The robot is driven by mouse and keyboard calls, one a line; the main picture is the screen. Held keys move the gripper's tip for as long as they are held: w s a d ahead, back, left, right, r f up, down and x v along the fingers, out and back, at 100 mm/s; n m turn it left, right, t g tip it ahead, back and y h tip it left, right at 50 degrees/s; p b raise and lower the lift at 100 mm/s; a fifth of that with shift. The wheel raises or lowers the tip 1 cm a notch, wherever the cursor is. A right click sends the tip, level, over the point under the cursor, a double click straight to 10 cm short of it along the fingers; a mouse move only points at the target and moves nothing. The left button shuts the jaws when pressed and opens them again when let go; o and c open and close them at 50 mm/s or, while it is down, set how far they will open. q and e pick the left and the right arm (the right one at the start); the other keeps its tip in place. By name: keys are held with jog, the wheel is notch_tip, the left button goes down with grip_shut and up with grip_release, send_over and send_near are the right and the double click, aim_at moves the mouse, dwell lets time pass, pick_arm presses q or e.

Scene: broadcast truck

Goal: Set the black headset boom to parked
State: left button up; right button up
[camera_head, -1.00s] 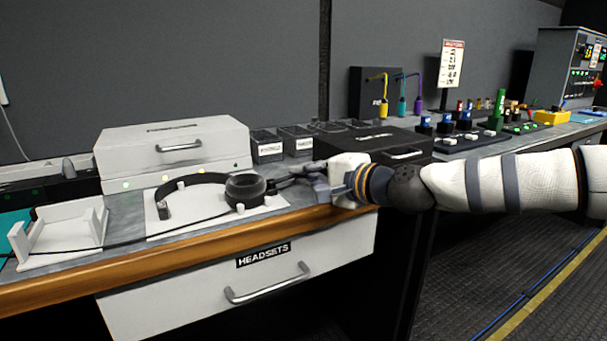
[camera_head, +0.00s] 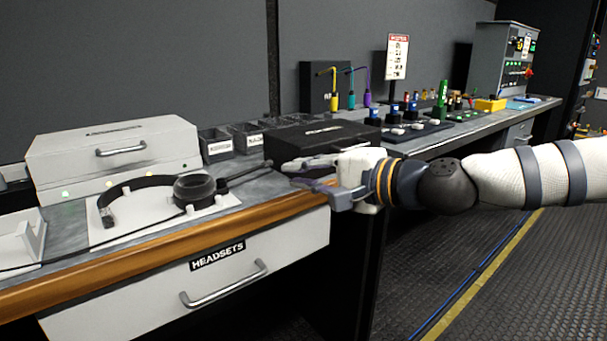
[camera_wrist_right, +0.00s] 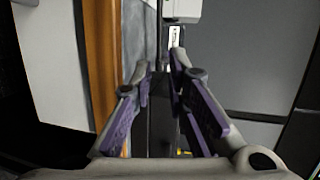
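The black headset lies on a white mat (camera_head: 150,222) on the desk, its headband (camera_head: 135,184) to the left and its round ear cup (camera_head: 194,187) to the right. The thin black boom (camera_head: 243,173) sticks out from the ear cup to the right and slightly back, ending in a small dark tip. My right gripper (camera_head: 290,174) is just right of that tip, fingers pointing left, apart and empty. In the right wrist view, the purple-padded fingers (camera_wrist_right: 163,72) are spread, with a thin dark rod, apparently the boom, ahead. My left gripper is out of view.
A white case (camera_head: 118,155) stands behind the headset, with small bins (camera_head: 221,146) beside it. A black case (camera_head: 325,136) is behind my right gripper. The headsets drawer (camera_head: 210,285) is shut below the wooden desk edge. A white stand (camera_head: 20,240) is at left.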

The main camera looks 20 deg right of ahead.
aim_at(252, 171)
jog(key=shift+c, duration=0.2)
jog(key=shift+s+d+n, duration=0.1)
jog(key=shift+s+n, duration=0.05)
jog(key=shift+n, duration=0.15)
grip_shut()
jog(key=w+a+n, duration=0.1)
jog(key=w+n, duration=0.1)
jog(key=n, duration=0.3)
jog(key=w+a+f+n+p, duration=0.1)
jog(key=w+a+n, duration=0.1)
jog(key=n, duration=0.4)
jog(key=w+a+f+n+p, duration=0.1)
jog(key=w+a+n, duration=0.1)
jog(key=w+n, duration=0.2)
jog(key=shift+n, duration=1.1)
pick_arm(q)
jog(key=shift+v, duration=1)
pick_arm(e)
jog(key=shift+w+a, duration=0.15)
jog(key=shift+w, duration=0.1)
